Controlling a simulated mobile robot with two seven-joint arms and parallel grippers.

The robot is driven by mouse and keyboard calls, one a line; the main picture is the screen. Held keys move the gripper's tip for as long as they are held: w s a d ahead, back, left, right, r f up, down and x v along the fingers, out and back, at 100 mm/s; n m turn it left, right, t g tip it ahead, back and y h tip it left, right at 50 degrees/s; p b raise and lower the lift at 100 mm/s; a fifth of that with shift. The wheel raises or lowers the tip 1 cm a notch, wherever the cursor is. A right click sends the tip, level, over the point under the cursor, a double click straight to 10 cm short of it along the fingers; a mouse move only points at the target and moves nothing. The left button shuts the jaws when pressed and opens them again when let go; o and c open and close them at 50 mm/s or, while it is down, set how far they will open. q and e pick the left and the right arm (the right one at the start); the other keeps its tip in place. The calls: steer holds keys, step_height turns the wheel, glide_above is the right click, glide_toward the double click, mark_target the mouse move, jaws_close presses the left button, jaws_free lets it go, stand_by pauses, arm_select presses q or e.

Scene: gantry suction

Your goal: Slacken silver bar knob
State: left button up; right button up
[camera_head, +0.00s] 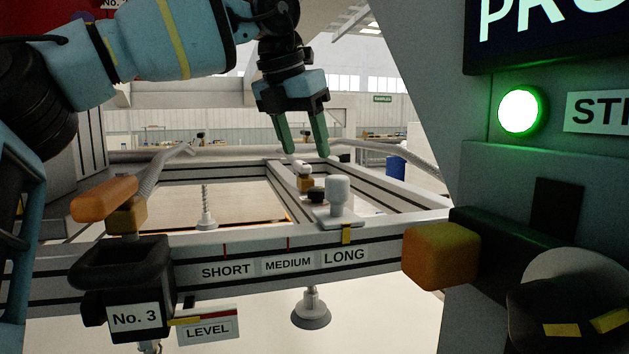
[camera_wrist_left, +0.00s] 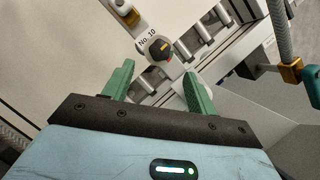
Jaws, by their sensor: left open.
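A pale silver-white knob (camera_head: 338,192) stands upright on a small plate on the front rail, just behind the word LONG, in the head view. A smaller white-topped knob (camera_head: 304,170) with an orange block sits farther back. My left gripper (camera_head: 305,150) hangs above and behind the silver knob, its green fingers pointing down, apart and empty. Its fingers (camera_wrist_left: 158,85) also show spread in the left wrist view, with a dark round part (camera_wrist_left: 158,50) beside a No. 10 label beyond them. I cannot tell whether the silver knob shows there. My right gripper is not in view.
The rail frame (camera_head: 225,252) carries SHORT, MEDIUM and LONG labels. An orange handle (camera_head: 104,199) and a No. 3 block (camera_head: 133,317) stand at the left. A suction cup (camera_head: 311,310) hangs below. A grey panel with a green lamp (camera_head: 518,111) and an orange block (camera_head: 440,256) bound the right.

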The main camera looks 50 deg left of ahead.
mark_target(317, 188)
arm_select(q)
steer(key=shift+x, duration=3.9)
steer(key=c, duration=1)
steer(key=shift+f+n+y+b, duration=0.1)
steer(key=shift+n+y+b, duration=0.35)
steer(key=shift+n, duration=0.45)
steer(key=shift+d+n+g, duration=0.1)
steer(key=shift+n+g, duration=0.2)
steer(key=shift+n, duration=0.2)
steer(key=o, duration=1)
